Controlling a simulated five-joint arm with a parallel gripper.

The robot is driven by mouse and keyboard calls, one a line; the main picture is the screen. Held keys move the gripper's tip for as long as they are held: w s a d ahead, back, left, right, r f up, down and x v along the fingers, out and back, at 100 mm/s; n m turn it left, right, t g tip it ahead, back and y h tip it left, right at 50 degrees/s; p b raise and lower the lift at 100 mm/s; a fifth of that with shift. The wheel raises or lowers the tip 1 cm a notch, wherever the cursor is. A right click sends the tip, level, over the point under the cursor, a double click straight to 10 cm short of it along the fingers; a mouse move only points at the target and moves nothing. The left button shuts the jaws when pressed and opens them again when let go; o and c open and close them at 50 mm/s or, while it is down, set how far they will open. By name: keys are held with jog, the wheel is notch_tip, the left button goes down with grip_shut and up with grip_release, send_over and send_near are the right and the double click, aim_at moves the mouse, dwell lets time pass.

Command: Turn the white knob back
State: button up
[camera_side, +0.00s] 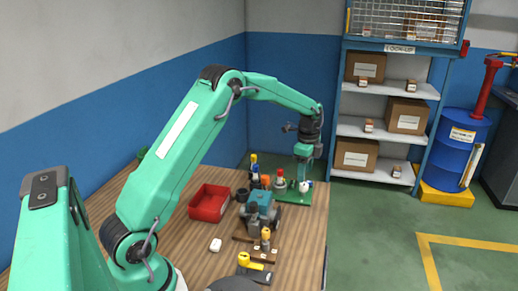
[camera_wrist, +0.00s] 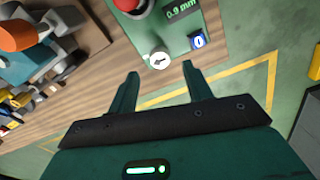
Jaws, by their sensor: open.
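The white knob (camera_wrist: 159,60) sits on a green panel (camera_wrist: 178,28) in the wrist view, with a dark arrow on its face pointing left. I cannot tell how far above the knob the fingers are. In the side view my gripper (camera_side: 303,182) is over the green panel (camera_side: 290,196), close to the white knob (camera_side: 304,187).
A teal rickshaw-like model (camera_side: 260,208) stands left of the panel, with a red bin (camera_side: 209,203) beyond it. Several coloured-handled tools stand near it. A small white block (camera_side: 216,245) lies on the wooden table (camera_side: 190,262). The panel is near the table's right edge.

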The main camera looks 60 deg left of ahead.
aim_at(304, 184)
jog(key=shift+f, duration=2.6)
jog(key=c, duration=1)
